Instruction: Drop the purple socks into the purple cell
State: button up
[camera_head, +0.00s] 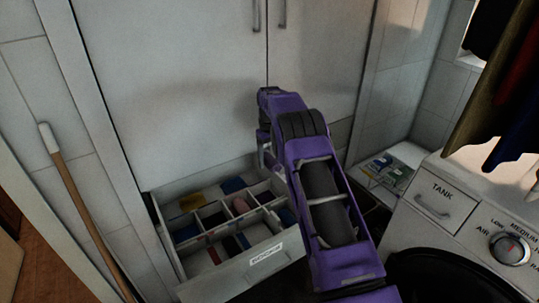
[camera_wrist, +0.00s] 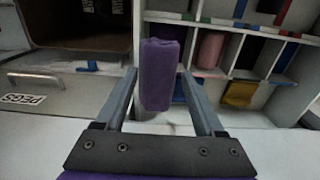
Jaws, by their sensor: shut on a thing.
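The rolled purple socks (camera_wrist: 160,75) are upright between the two fingers of my gripper (camera_wrist: 159,80) in the wrist view. My gripper is shut on them. In the head view my gripper (camera_head: 265,148) is above the back right part of the open drawer (camera_head: 262,258), and the socks cannot be made out there. The drawer is divided into several cells. I cannot tell for sure which cell is the purple one.
Pink socks (camera_wrist: 210,50) and a yellow item (camera_wrist: 239,94) lie in other cells. A drawer labelled PEGS (camera_wrist: 60,95) is beside them. Cabinet doors (camera_head: 200,80) rise behind, a washing machine (camera_head: 470,220) stands right, and a wooden pole (camera_head: 85,215) leans left.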

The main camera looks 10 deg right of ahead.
aim_at(270, 157)
notch_tip(270, 157, down, 2)
jog(key=shift+f+b, duration=0.1)
jog(key=shift+b, duration=0.25)
jog(key=o, duration=1.3)
jog(key=shift+o, duration=0.2)
notch_tip(270, 157, up, 17)
jog(key=p, duration=0.2)
jog(key=shift+r, duration=0.2)
